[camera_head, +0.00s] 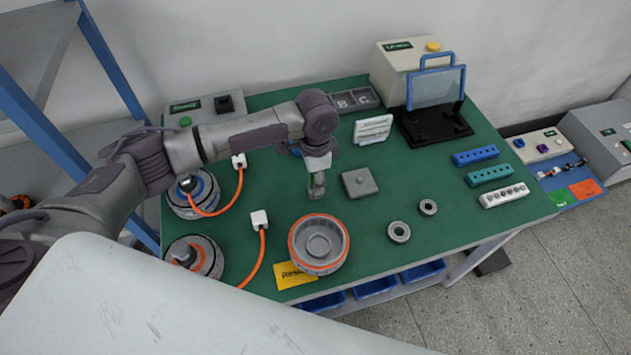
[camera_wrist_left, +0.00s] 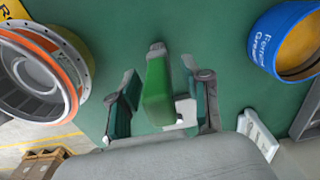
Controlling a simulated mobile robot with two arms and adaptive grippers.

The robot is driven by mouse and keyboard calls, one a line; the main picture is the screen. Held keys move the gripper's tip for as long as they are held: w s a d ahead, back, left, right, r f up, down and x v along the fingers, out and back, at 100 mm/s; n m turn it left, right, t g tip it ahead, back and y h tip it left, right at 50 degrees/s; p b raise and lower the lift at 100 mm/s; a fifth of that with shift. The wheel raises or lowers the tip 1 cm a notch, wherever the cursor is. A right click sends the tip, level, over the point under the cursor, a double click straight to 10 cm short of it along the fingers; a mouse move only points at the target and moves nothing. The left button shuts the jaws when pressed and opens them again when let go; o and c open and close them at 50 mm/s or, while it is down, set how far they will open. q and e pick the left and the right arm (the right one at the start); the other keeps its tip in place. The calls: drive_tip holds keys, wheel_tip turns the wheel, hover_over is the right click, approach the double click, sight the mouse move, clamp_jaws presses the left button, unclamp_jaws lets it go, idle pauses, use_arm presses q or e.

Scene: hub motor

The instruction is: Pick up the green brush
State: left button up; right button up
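The green brush (camera_wrist_left: 157,88) shows in the left wrist view, with a green body and a grey end. It lies between the two fingers of my left gripper (camera_wrist_left: 164,103), with gaps visible on both sides. The fingers are apart, so the gripper is open. A white piece beside the right finger may be part of the brush; I cannot tell. In the head view my left gripper (camera_head: 317,187) points down over the green mat, and I cannot make out the brush there. My right gripper is not in view.
An orange-rimmed hub (camera_head: 320,243) stands in front of my left gripper. A grey block (camera_head: 359,182) is to its right, with two metal rings (camera_head: 399,232) in front. A blue-and-yellow grease can (camera_wrist_left: 285,40) is close by. The green table (camera_head: 450,225) has free room at front right.

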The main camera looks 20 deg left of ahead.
use_arm(q)
clamp_jaws()
drive_tip(key=shift+r, duration=0.1)
